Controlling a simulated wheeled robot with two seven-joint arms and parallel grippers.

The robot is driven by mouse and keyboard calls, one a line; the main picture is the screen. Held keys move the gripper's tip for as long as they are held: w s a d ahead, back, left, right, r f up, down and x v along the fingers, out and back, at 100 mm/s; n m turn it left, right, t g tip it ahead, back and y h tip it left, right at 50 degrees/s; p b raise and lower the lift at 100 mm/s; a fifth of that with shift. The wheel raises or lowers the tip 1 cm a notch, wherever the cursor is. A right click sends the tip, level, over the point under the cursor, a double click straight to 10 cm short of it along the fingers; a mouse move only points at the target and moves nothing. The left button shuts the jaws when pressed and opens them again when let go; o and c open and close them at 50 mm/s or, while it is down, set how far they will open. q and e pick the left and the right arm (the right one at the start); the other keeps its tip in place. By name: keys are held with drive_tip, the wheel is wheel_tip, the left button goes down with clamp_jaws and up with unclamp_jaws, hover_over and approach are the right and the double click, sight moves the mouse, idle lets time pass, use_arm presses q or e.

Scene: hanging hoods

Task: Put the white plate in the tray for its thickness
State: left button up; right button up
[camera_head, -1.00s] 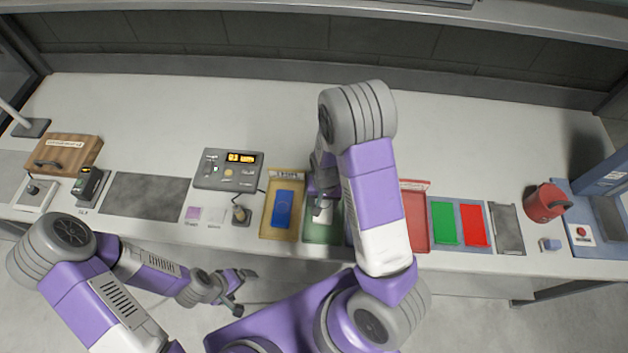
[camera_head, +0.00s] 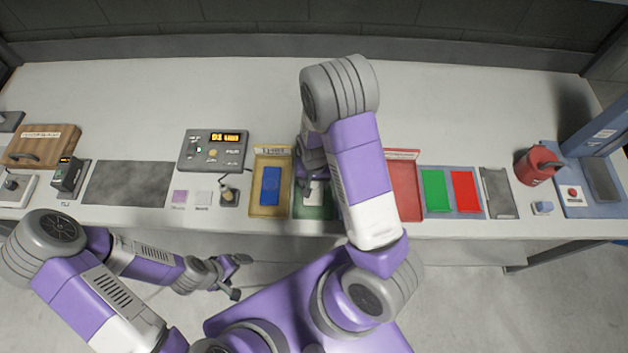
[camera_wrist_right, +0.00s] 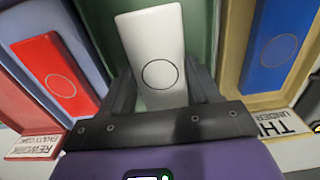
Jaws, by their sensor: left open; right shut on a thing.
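The white plate (camera_wrist_right: 152,45), with a ring mark, is held between the fingers of my right gripper (camera_wrist_right: 163,90) in the right wrist view. It is over or in the green tray (camera_wrist_right: 203,25); I cannot tell whether it touches the bottom. In the head view my right arm covers most of this tray (camera_head: 318,212), and a small part of the plate (camera_head: 313,196) shows by the right gripper (camera_head: 311,185). My left gripper (camera_head: 240,277) is open and empty, in front of the table edge.
A yellow tray (camera_head: 257,209) with a blue plate (camera_head: 271,185) is left of the green tray. A red tray (camera_head: 403,205) is right of my arm, then green (camera_head: 436,190) and red (camera_head: 465,191) plates. A gauge box (camera_head: 213,150) stands further left. The table's back is clear.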

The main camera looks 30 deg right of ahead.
drive_tip(key=shift+f+b, duration=0.5)
drive_tip(key=shift+f, duration=0.1)
drive_tip(key=o, duration=1.2)
drive_tip(key=shift+o, duration=0.2)
drive_tip(key=shift+r+p, duration=0.8)
drive_tip(key=shift+r, duration=3)
